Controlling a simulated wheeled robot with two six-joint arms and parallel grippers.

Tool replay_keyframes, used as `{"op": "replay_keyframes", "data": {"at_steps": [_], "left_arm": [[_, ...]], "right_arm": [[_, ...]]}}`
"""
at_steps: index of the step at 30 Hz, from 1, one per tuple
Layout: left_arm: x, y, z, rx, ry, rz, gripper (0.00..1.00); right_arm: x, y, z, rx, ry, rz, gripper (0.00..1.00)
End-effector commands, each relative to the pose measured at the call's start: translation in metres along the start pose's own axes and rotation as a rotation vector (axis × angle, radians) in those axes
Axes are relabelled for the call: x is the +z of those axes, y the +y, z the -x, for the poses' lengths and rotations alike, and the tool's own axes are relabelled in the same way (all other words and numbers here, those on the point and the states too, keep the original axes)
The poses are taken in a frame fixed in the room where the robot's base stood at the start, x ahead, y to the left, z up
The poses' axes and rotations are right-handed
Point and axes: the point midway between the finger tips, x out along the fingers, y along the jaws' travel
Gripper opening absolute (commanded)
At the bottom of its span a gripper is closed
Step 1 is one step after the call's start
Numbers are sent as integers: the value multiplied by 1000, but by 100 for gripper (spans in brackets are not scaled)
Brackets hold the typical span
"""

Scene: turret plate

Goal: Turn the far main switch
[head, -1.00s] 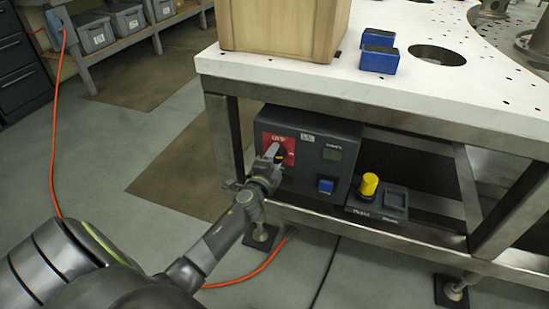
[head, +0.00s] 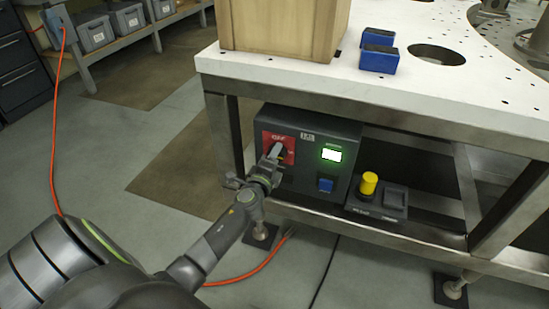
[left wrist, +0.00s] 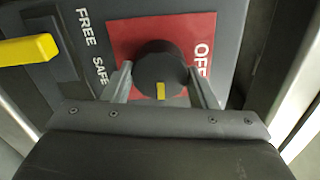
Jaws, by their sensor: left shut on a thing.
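The main switch is a dark round knob on a red plate (head: 289,145), at the upper left of the dark control box (head: 349,133) under the table. In the left wrist view the knob (left wrist: 158,68) has a yellow mark on the side facing my gripper, and the word OFF is on the red plate to its right. My left gripper (head: 272,163) is at the knob; in the left wrist view its fingers (left wrist: 162,88) are on either side of the knob, shut on it. The small display (head: 332,155) on the box is lit. My right gripper is not in view.
A blue button (head: 325,185) sits low on the box, and a yellow knob (head: 369,183) stands on a smaller unit to the right. A yellow handle (left wrist: 28,49) shows at left in the wrist view. The white tabletop (head: 300,75) overhangs the box; table legs flank it.

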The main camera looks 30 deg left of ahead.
Motion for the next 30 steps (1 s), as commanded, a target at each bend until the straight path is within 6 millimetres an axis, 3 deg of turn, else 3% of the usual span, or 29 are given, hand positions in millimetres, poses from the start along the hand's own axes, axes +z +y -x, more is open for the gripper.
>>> {"op": "replay_keyframes", "data": {"at_steps": [2,3,8,20,30], "left_arm": [[0,2,1,4,1,-3,29],[0,2,1,4,1,-3,53],[0,2,1,3,0,-2,74],[0,1,8,1,0,0,74],[0,2,73,4,0,0,74]], "right_arm": [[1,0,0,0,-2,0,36],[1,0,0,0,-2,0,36],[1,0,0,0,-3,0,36],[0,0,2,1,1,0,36],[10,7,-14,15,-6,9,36]]}}
